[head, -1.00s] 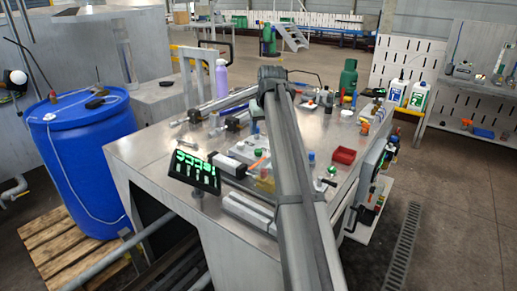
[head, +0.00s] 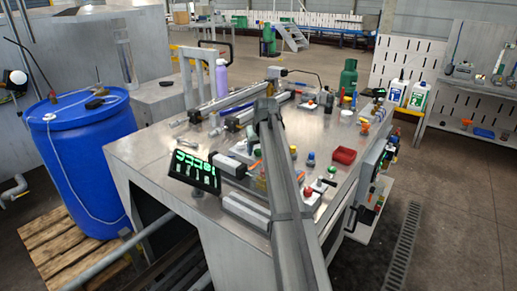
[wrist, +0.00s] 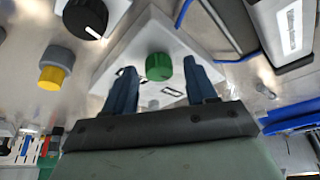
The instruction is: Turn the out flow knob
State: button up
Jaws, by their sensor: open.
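In the wrist view a green knob (wrist: 158,66) stands on a pale plate (wrist: 128,48), between the two dark blue fingers of my gripper (wrist: 160,82). The fingers are spread apart, with a gap visible on each side of the knob. A black knob with a white pointer line (wrist: 85,18) is at the upper left, and a yellow knob on a grey base (wrist: 57,66) is at the left. I cannot read the small labels, so I cannot tell which knob is the out flow one. In the head view my arm hides the gripper.
The metal table (head: 150,150) carries a green-lit display (head: 194,171), a red tray (head: 343,155), a blue button (head: 310,158) and cylinder rails (head: 235,100). A blue barrel (head: 80,160) stands left of the table. Table surface near its left front is bare.

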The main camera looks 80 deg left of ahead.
grip_shut()
dwell(0.5)
jog(key=shift+n, duration=0.3)
jog(key=n+g, duration=0.1)
jog(key=n, duration=0.1)
jog(key=n+g, duration=0.1)
jog(key=n, duration=0.2)
jog(key=shift+w+a+h, duration=0.1)
jog(key=shift+w+h, duration=0.1)
jog(key=shift+h, duration=0.2)
jog(key=shift+n+g+h, duration=0.35)
jog(key=shift+n, duration=0.85)
jog(key=shift+n+g+h, duration=0.35)
jog(key=shift+n, duration=0.85)
grip_release()
